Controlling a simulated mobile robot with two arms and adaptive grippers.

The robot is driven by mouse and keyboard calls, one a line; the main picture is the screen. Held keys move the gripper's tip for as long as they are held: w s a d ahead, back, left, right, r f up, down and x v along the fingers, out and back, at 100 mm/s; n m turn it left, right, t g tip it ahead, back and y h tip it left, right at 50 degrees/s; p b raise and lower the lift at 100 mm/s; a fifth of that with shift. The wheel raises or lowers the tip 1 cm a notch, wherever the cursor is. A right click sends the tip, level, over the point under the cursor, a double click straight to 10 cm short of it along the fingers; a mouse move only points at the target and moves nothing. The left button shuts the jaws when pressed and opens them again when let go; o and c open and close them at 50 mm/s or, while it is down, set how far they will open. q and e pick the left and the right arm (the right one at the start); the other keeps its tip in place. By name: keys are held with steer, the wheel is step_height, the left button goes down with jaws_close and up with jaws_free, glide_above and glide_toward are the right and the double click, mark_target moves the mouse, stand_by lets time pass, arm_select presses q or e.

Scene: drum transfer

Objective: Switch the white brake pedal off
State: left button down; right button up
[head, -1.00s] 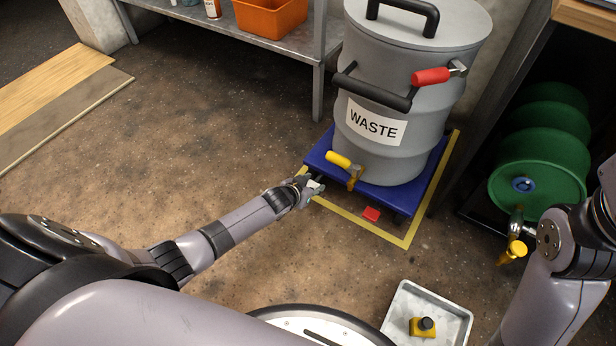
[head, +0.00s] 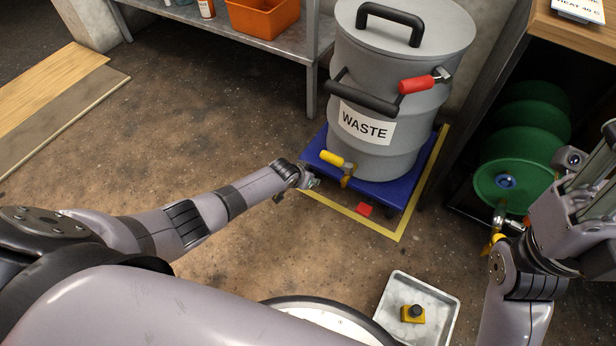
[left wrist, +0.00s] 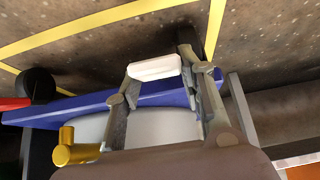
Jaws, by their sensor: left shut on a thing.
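The white brake pedal (left wrist: 155,67) shows in the left wrist view as a short white bar at the edge of the blue dolly (head: 322,140). My left gripper (left wrist: 160,80) has its fingers around the pedal and is shut on it. In the head view my left gripper (head: 311,183) is low at the dolly's near left corner and hides the pedal there. My right gripper (head: 596,185) is raised at the right edge of the head view, and its fingertips are not clear.
A grey waste drum (head: 385,65) with a yellow-handled tap (head: 334,158) stands on the dolly. A red pedal (head: 365,210) is at its front.

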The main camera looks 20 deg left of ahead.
arm_select(q)
steer(key=c, duration=1)
jaws_free()
steer(key=shift+c, duration=0.2)
steer(key=d+v, duration=0.1)
steer(key=v, duration=1.1)
steer(key=shift+a, duration=0.45)
steer(key=shift+w, duration=0.1)
